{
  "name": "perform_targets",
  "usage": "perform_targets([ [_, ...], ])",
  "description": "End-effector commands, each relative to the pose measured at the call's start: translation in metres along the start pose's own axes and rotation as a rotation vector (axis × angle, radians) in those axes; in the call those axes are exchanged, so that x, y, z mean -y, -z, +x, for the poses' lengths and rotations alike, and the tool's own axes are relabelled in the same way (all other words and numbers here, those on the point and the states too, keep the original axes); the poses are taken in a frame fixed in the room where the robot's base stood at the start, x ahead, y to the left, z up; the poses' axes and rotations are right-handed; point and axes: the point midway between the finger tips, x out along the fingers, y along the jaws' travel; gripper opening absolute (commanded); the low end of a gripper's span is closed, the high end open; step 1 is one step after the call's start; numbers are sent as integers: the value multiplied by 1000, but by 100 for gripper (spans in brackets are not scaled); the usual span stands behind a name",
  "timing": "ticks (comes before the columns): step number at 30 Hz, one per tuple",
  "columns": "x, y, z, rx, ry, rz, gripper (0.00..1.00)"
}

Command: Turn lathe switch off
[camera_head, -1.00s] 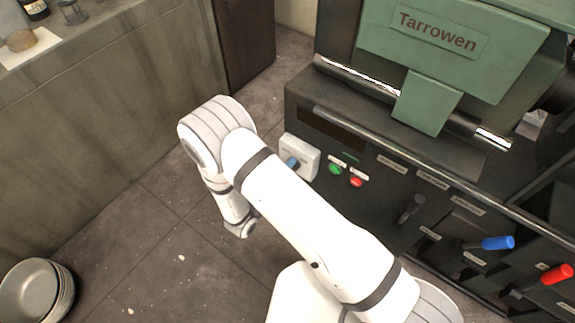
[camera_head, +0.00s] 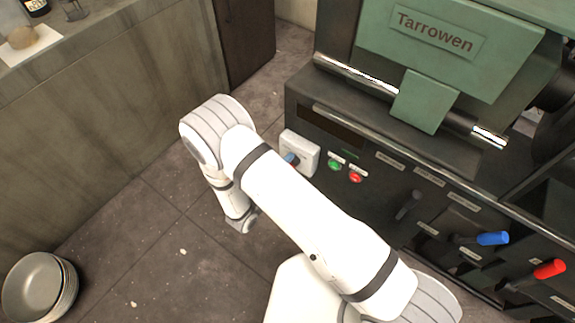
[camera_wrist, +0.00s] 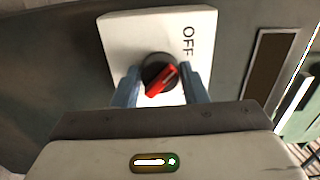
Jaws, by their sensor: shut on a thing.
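The lathe switch is a white plate with a black round base and a red knob (camera_wrist: 162,80) in the wrist view. The word OFF stands sideways on the right of the plate (camera_wrist: 118,35). The knob is slanted, its white-marked end toward the upper right. My gripper (camera_wrist: 161,88) has its blue fingers on either side of the knob and is shut on it. In the head view the switch plate (camera_head: 308,146) sits on the machine's left front. One blue fingertip (camera_head: 291,159) shows against it; my arm hides the rest of the gripper.
Green (camera_head: 335,164) and red (camera_head: 355,177) buttons sit right of the switch. Blue (camera_head: 492,238) and red (camera_head: 549,269) handled levers stick out farther right. The green lathe head (camera_head: 450,45) is above. Stacked bowls (camera_head: 38,285) are at lower left.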

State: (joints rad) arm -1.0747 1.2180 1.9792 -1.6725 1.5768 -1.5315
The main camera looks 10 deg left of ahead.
Motion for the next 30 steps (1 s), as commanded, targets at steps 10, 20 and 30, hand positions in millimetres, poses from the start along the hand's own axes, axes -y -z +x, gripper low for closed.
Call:
perform_targets([
  [10, 0, 0, 0, 1, -1, 0, 60],
  [20, 0, -1, -11, 4, -1, 0, 60],
  [30, 0, -1, -66, 5, -1, 0, 60],
])
